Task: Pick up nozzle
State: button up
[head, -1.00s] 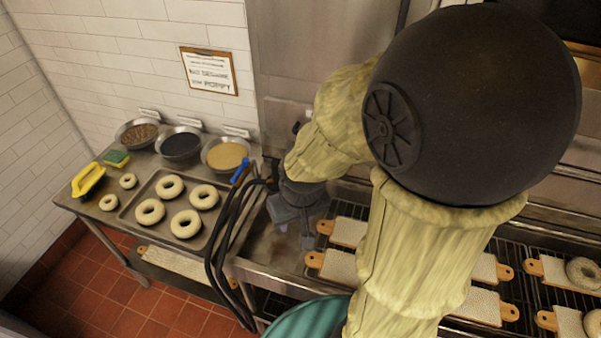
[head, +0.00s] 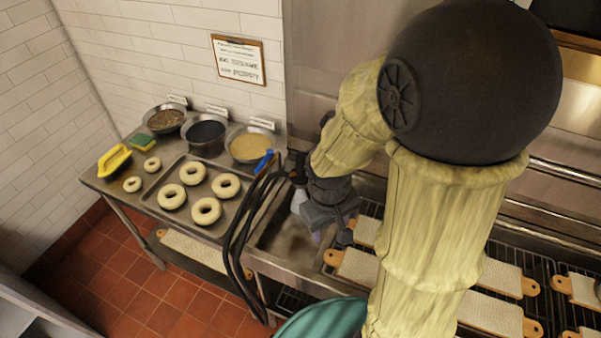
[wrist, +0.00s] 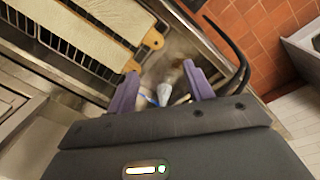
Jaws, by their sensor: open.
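My gripper (head: 330,230) hangs over the metal sink basin at the counter's right part, with its fingers pointing down. In the wrist view my gripper (wrist: 161,74) has its two purple fingers spread apart. A small whitish piece (wrist: 164,94) with a blue streak shows between the fingers, lower in that view; I cannot tell whether it is the nozzle or whether it lies within reach of the fingertips. A blue handle-like part (head: 263,162) shows by the black hoses (head: 240,235), left of my gripper in the head view. The nozzle's own shape is not clear.
A tray (head: 233,215) of several bagels and bowls (head: 206,136) stand left on the counter. Bagel boards (head: 356,267) lie on a rack to the right. A teal round container (head: 318,322) is in front. Black hoses cross the counter edge beside my arm.

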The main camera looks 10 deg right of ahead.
notch_tip(320, 180, down, 8)
jog(key=w+d+r+n+g+h+b, duration=0.1)
jog(key=n+g+h+b, duration=0.15)
jog(key=n+h, duration=0.35)
jog(key=n+t+h+b, duration=0.5)
jog(key=n+t+b, duration=0.1)
jog(key=n+t, duration=1.15)
send_near(299, 171)
jog(key=s+a+r+n+g, duration=0.2)
jog(key=s+a, duration=0.2)
jog(key=a, duration=0.1)
jog(key=shift+d+f+m, duration=0.15)
jog(key=shift+d+m, duration=0.1)
jog(key=shift+m, duration=0.1)
jog(key=p+x, duration=0.3)
jog(key=x, duration=0.9)
jog(key=shift+p, duration=0.3)
jog(key=shift+d+f, duration=0.1)
